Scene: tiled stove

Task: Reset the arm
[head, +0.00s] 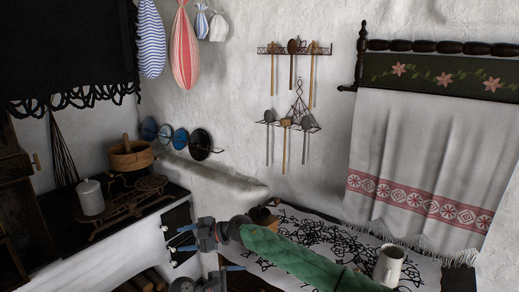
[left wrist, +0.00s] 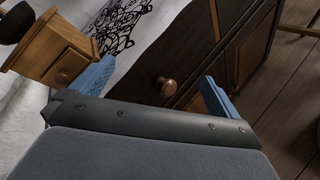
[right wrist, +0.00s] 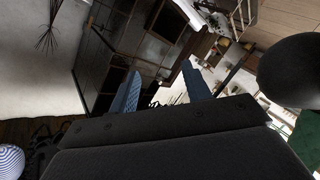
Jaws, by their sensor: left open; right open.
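My right gripper (head: 180,238) is in the lower middle of the head view, its blue fingers pointing left, in front of the stove's edge. In the right wrist view my right gripper (right wrist: 162,88) is open, with nothing between its fingers. My left gripper (left wrist: 155,86) is open and empty in the left wrist view. A round wooden knob (left wrist: 166,86) on a dark wooden cabinet (left wrist: 190,45) shows beyond the gap between its fingers. A wooden box with a knob (left wrist: 50,50) is beside its left finger; I cannot tell whether they touch.
A table with a black-patterned white cloth (head: 335,229) carries a white mug (head: 389,265). The stove at left holds a white lidded pot (head: 90,197) and a wooden bowl (head: 130,155). A white embroidered cloth (head: 425,150) hangs on the wall. A long green shape (head: 290,258) crosses the table.

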